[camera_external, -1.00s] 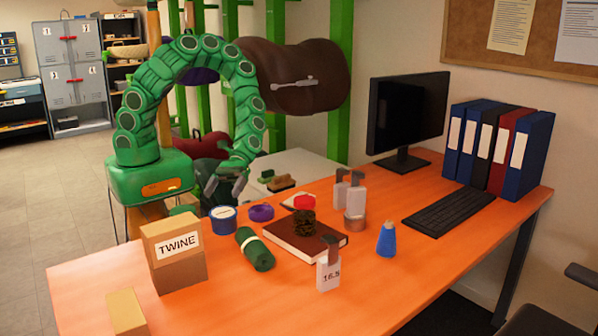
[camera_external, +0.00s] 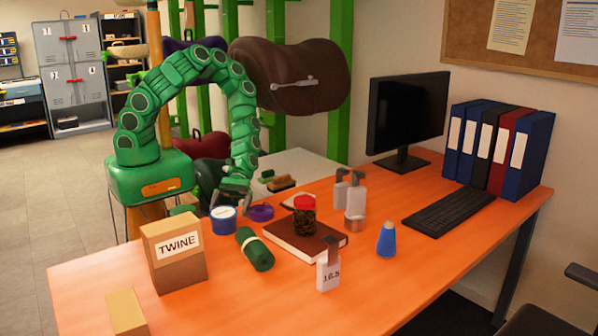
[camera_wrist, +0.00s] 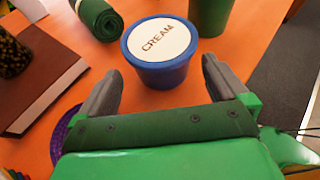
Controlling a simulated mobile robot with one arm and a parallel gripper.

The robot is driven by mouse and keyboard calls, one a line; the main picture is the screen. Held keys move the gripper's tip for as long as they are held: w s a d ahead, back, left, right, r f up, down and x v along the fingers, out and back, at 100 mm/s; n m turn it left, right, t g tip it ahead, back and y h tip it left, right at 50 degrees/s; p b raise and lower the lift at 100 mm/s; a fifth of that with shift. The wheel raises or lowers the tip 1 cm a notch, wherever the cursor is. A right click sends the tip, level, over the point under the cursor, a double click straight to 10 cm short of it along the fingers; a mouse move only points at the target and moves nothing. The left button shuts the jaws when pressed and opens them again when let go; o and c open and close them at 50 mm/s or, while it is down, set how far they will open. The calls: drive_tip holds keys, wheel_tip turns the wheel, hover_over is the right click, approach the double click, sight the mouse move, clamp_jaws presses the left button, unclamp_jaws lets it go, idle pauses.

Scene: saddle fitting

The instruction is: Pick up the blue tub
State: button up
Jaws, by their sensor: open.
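The blue tub (camera_external: 223,220) stands upright on the orange desk, near its back left edge. In the wrist view the tub (camera_wrist: 160,73) has a white lid reading "CREAM". My gripper (camera_external: 229,197) is just behind and above the tub in the external view. In the wrist view my gripper (camera_wrist: 160,80) is open, with one finger to either side of the tub's near part. The fingers look apart from the tub, and nothing is held between them.
A purple ring of tape (camera_external: 261,212) lies close beside the tub, near my gripper. A green roll (camera_external: 255,249), a brown book (camera_external: 300,243) and a TWINE box (camera_external: 176,255) are nearby.

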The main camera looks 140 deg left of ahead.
sight(225, 216)
drive_tip(key=shift+x, duration=2.2)
drive_tip(key=shift+s+d, duration=0.1)
drive_tip(key=c, duration=1)
drive_tip(key=shift+r, duration=0.15)
wheel_tip(225, 216, up, 28)
drive_tip(key=shift+f, duration=0.1)
